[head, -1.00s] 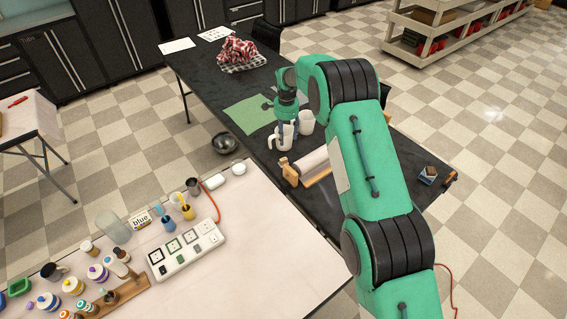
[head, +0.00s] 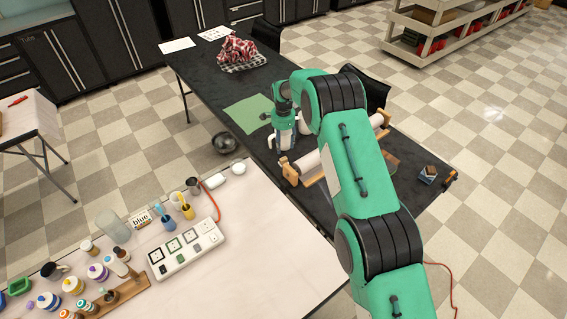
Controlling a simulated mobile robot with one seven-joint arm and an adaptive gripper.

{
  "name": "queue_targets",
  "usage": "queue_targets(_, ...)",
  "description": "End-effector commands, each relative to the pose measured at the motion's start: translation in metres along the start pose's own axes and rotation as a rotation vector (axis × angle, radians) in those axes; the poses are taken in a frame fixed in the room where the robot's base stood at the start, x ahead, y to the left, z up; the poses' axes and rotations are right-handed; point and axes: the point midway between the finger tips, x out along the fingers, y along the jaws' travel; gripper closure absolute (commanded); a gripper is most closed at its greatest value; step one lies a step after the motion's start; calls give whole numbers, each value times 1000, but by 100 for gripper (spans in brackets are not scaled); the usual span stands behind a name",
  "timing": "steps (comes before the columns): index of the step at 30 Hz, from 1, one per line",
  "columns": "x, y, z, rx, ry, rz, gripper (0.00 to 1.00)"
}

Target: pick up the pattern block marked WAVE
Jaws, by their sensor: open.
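No block with a readable WAVE mark shows. A small brown and blue block (head: 428,174) sits near the right end of the dark table (head: 225,90); any marking on it is too small to read. My gripper (head: 283,147) points down over the middle of the dark table, well left of that block. It is open, at a white mug (head: 275,142) that it partly hides; I cannot tell whether they touch. My arm hides part of the table between the gripper and the block.
A roller on a wooden stand (head: 310,160) lies just right of my gripper. A green sheet (head: 248,113) lies to its left. A red and white cloth bundle (head: 238,52) is at the far end. The pale front table (head: 250,250) holds a white power strip (head: 187,250) and several small pots.

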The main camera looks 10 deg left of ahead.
Motion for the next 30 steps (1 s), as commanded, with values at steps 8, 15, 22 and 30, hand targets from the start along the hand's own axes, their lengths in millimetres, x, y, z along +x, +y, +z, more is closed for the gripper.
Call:
queue_targets(8, 43, 0, 0, 0, 0, 1, 50)
queue_targets(15, 56, 0, 0, 0, 0, 0, 50)
queue_targets(22, 56, 0, 0, 0, 0, 0, 50)
queue_targets(30, 65, 1, 0, 0, 0, 1, 50)
